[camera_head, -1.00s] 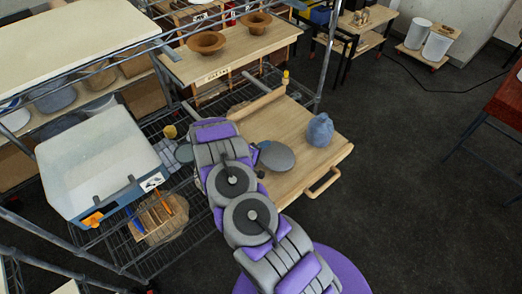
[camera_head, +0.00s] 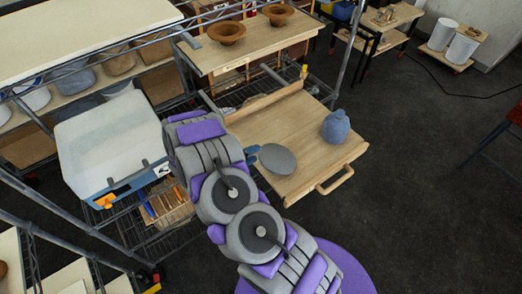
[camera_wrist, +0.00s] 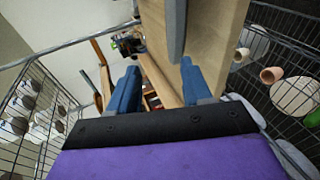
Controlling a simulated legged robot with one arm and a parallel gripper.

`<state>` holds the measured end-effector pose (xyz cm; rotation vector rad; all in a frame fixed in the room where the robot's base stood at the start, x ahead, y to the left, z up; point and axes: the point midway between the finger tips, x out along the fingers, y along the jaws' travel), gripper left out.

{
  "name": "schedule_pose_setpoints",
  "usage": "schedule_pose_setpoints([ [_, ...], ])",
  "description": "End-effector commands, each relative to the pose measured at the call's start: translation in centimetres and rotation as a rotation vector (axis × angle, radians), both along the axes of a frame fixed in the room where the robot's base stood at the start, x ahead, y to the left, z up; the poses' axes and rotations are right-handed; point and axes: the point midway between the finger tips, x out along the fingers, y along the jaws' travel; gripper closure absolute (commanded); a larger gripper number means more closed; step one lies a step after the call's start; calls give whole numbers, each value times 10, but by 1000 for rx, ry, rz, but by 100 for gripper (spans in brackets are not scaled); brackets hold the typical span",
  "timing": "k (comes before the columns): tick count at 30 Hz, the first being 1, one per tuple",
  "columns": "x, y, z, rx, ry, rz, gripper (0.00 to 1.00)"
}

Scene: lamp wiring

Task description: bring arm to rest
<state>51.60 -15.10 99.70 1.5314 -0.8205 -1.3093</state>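My arm rises from the bottom of the head view and folds over the left side of the wooden board.
A wooden board (camera_head: 300,120) holds a blue lumpy object (camera_head: 336,126) and a grey disc (camera_head: 278,159). A white-and-blue box (camera_head: 110,140) stands left of my arm on the wire rack. Brown bowls (camera_head: 227,32) stand behind.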

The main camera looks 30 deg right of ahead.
Motion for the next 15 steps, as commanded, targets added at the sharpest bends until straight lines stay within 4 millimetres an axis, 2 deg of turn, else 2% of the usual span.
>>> schedule_pose_setpoints([
  [5, -3, 13, 5, 0, 1, 0, 51],
  [15, -4, 11, 5, 3, 2, -1, 51],
])
